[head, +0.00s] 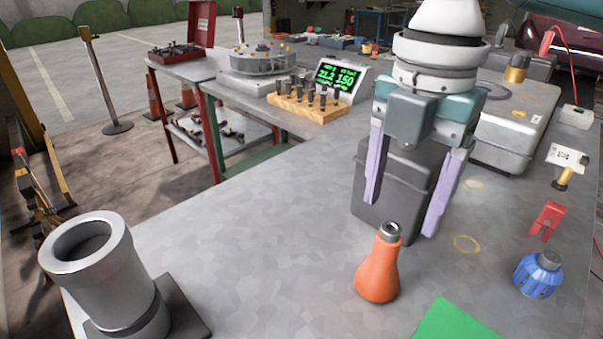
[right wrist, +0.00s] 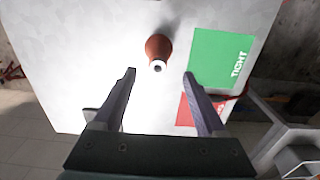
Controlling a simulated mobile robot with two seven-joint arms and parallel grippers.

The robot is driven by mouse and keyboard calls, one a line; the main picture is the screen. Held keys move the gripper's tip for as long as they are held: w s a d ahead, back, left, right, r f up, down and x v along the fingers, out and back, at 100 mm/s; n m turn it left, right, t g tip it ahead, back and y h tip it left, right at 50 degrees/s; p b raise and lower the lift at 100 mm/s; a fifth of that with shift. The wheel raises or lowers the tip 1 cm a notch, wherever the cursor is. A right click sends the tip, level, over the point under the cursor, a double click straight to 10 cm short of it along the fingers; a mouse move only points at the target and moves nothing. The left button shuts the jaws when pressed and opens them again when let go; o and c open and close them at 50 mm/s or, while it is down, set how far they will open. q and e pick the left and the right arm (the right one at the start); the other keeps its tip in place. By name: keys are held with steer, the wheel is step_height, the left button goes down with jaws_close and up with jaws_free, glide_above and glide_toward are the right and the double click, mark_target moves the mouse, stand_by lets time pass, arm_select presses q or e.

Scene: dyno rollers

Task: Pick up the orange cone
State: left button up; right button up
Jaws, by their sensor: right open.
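An orange cone-like body with a metal neck (head: 378,272) stands upright on the grey table top, near the front; it also shows in the right wrist view (right wrist: 158,48). My right gripper (head: 400,216) points down with its two purple fingers spread, empty, behind and above the orange cone in the head view. In the right wrist view, the cone's metal tip lies in line with the gap between the fingertips (right wrist: 160,72). I cannot see the fingers touching it. My left gripper is not in view.
A green mat (head: 455,322) lies right of the cone, with a red one (right wrist: 190,112) beside it. A grey cylinder (head: 110,280) stands front left. A dark grey box (head: 400,175) is behind the fingers. A blue knob (head: 538,275) and red clamp (head: 546,220) are at right.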

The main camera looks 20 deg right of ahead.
mark_target(391, 230)
step_height(391, 230, down, 5)
steer(key=shift+w+f, duration=0.1)
steer(key=shift+a, duration=0.1)
jaws_close()
stand_by(0.6)
